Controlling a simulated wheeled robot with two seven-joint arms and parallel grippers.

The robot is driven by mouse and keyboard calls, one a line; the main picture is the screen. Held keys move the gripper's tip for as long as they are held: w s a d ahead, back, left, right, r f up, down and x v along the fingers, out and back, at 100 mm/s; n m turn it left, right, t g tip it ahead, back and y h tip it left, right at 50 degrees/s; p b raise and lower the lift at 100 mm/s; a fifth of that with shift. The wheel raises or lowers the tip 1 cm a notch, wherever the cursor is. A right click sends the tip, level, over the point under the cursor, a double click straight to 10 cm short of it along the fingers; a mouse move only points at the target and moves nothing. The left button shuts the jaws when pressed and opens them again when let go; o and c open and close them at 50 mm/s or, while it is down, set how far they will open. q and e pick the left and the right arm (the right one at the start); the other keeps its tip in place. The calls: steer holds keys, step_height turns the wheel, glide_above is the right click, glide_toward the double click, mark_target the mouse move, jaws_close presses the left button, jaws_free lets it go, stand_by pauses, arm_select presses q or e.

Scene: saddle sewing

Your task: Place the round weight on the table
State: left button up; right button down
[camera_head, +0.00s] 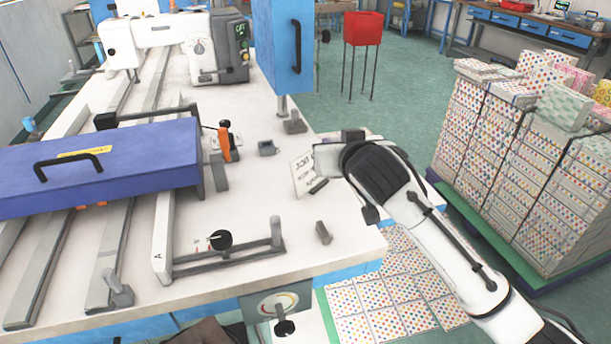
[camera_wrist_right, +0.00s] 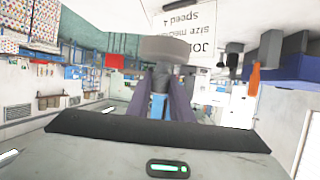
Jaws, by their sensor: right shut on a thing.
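My right gripper (camera_wrist_right: 158,103) is shut on a grey piece with a round, flat disc, the round weight (camera_wrist_right: 180,49), in the right wrist view. The weight's narrow neck sits between the two fingers and the disc lies beyond the fingertips. In the head view my right arm comes in from the right, and its hand is over the right edge of the white table (camera_head: 265,205). The fingertips and the weight cannot be made out clearly there. My left gripper is not in view.
A white printed card (camera_head: 302,174) stands by the table's right edge. A blue-purple lidded machine part (camera_head: 110,165) spans the left side. A black knob (camera_head: 220,240) and a metal bar lie near the front. The tabletop between card and bar is largely clear. Stacked dotted boxes (camera_head: 520,160) stand at right.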

step_height(320, 180, down, 10)
steer(key=shift+w+a+r, duration=0.1)
steer(key=shift+r, duration=0.1)
stand_by(0.4)
steer(key=shift+f, duration=0.15)
steer(key=c, duration=1.7)
jaws_free()
steer(key=shift+f, duration=0.15)
steer(key=shift+o, duration=0.6)
steer(key=shift+r, duration=0.2)
steer(key=v, duration=1.2)
